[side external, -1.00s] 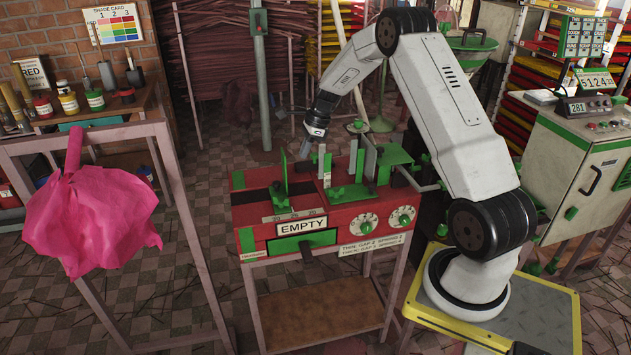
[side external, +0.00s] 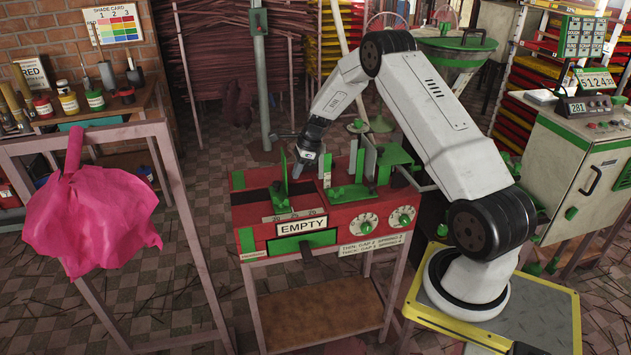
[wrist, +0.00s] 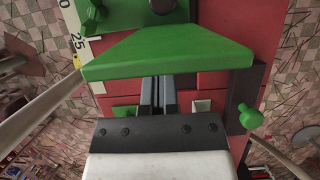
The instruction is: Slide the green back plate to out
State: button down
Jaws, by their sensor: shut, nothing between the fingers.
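The green back plate (side external: 284,168) stands upright on the left part of the red machine top, beside a number scale (side external: 295,214). In the wrist view the plate (wrist: 168,52) spans the middle, and a yellow mark at its left end sits near the 25 on the scale (wrist: 78,42). My gripper (side external: 296,175) is shut and empty, low over the machine top, just right of the plate. In the wrist view my fingers (wrist: 158,95) reach to the plate's near edge, and their tips are hidden there. I cannot tell whether they touch it.
Right of my gripper, more upright plates and a green bracket (side external: 397,153) stand on the machine. A green knob (wrist: 250,117) sticks up at the right in the wrist view. The machine front has an EMPTY sign (side external: 302,226) and two dials. A pink cloth (side external: 85,215) hangs at left.

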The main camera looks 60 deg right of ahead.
jog(key=shift+x, duration=1.45)
jog(key=w+a, duration=0.8)
jog(key=shift+r, duration=0.1)
jog(key=v, duration=1)
jog(key=shift+a, duration=0.1)
